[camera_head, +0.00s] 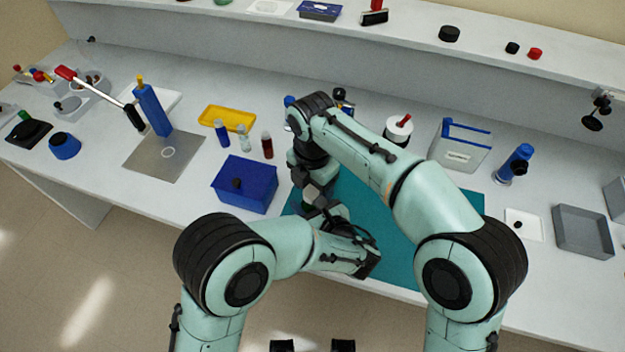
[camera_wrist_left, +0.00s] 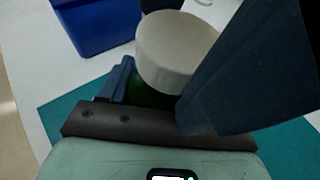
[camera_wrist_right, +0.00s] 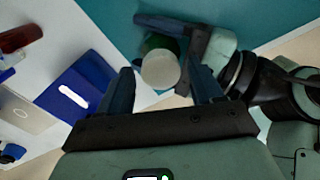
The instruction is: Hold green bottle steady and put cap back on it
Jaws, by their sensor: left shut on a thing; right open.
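The green bottle (camera_wrist_left: 150,95) stands between the fingers of my left gripper (camera_wrist_left: 158,88), which is shut on it. A pale beige cap (camera_wrist_left: 178,50) shows at the bottle's top in the left wrist view. In the right wrist view the cap (camera_wrist_right: 161,70) lies between the fingertips of my right gripper (camera_wrist_right: 162,78), with the green bottle (camera_wrist_right: 160,44) behind it. The right gripper is open, with gaps beside the cap. I cannot tell whether the cap is fully seated. In the head view both grippers meet over the teal mat (camera_head: 385,245), and my arms mostly hide bottle and cap.
A blue box (camera_head: 245,184) stands just left of the mat. Small vials (camera_head: 244,137) and a yellow tray (camera_head: 227,117) are behind it. A clear bin (camera_head: 460,150) and a grey tray (camera_head: 583,231) stand to the right. The mat's right part is clear.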

